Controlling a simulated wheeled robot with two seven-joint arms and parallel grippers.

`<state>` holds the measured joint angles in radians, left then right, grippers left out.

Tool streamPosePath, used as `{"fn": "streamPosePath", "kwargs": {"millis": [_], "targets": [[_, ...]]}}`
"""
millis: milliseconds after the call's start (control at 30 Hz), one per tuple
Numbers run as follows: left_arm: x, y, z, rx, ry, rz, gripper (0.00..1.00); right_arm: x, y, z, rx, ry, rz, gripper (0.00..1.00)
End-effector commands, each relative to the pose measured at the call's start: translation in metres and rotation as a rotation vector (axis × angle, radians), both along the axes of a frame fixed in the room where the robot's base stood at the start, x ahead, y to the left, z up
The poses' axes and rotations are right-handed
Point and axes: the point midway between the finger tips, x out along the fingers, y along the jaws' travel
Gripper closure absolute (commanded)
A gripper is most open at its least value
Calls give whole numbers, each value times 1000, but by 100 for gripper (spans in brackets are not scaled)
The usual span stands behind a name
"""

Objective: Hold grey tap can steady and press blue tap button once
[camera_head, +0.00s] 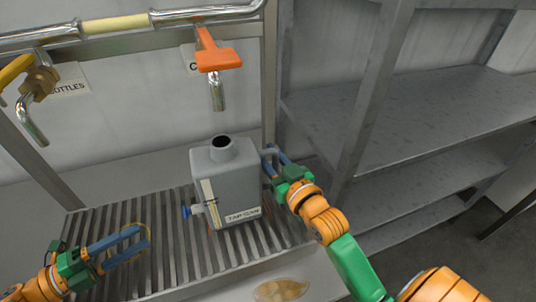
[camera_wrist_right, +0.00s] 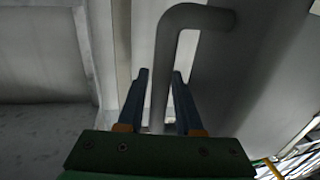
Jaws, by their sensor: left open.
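The grey tap can (camera_head: 216,169) stands upright on the slatted drain rack, with an open round neck on top and a label low on its front. The blue tap button (camera_head: 186,211) sticks out at the left end of a small tap low on the can. My left gripper (camera_head: 143,239) is open and empty, left of the button and apart from it. My right gripper (camera_head: 272,157) is at the can's right side.
An orange-handled tap (camera_head: 218,62) hangs above the can, and a yellow-handled tap (camera_head: 38,85) hangs at upper left. Metal shelves (camera_head: 420,110) stand at right. A brownish patch (camera_head: 281,290) lies on the front ledge.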

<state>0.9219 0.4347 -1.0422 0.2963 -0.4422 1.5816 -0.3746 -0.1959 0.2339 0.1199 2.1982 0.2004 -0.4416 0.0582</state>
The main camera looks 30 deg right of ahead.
Motion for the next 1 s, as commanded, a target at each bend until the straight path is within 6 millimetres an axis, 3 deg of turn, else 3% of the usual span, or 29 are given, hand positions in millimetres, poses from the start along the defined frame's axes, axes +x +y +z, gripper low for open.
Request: {"fn": "streamPosePath", "kwargs": {"millis": [67, 200, 1000], "targets": [[0, 0, 0, 0, 0, 0, 50, 0, 0, 0, 0, 0, 0, 65], [0, 0, 0, 0, 0, 0, 50, 0, 0, 0, 0, 0, 0, 100], [0, 0, 0, 0, 0, 0, 50, -1, 0, 0, 1, 0, 0, 100]]}}
